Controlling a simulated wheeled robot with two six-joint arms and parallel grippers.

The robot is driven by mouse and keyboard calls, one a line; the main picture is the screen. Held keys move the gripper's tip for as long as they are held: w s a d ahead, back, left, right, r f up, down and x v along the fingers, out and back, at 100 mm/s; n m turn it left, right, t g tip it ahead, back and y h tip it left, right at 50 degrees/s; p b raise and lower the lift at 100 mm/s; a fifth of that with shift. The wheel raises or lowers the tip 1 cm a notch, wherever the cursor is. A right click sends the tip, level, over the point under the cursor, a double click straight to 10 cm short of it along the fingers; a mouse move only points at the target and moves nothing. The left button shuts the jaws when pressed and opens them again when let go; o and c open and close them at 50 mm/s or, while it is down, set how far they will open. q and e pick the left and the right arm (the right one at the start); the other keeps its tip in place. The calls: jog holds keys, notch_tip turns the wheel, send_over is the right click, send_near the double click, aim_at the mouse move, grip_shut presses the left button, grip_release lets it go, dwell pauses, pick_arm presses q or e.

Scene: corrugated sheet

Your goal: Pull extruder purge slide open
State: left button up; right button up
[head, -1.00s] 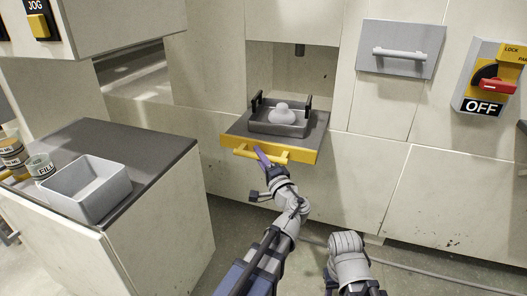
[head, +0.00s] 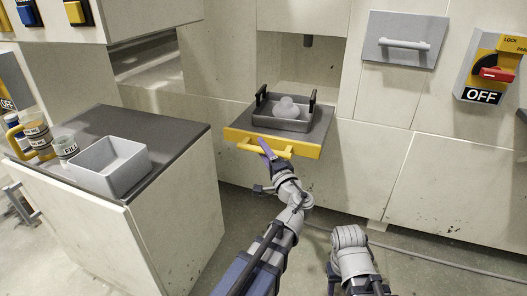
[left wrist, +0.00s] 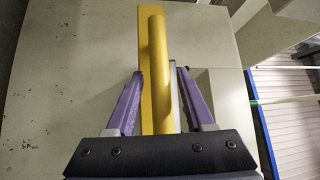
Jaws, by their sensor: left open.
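The purge slide (head: 235,127) is a dark grey tray platform with a yellow front, sticking out from a recess in the cream machine. A yellow bar handle (head: 283,152) runs along its front. A dark pan (head: 309,123) with two black upright handles sits on it and holds a pale rounded lump (head: 287,107). In the left wrist view, the open purple fingers (left wrist: 160,73) stand on both sides of the yellow handle (left wrist: 157,60), with visible gaps. My right arm shows at lower centre, but its gripper does not.
A grey-topped cabinet (head: 168,135) at left bears a grey open bin (head: 100,178) and several labelled containers. A dark nozzle (head: 308,41) hangs above the slide. A grey panel with a handle (head: 402,44) and a red OFF switch (head: 496,74) are at right. A cable crosses the floor.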

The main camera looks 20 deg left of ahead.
pick_arm(q)
jog(key=b+v, duration=0.1)
jog(key=v, duration=0.6)
jog(key=shift+s+d, duration=0.25)
jog(key=shift+d, duration=0.05)
jog(key=shift+f, duration=0.1)
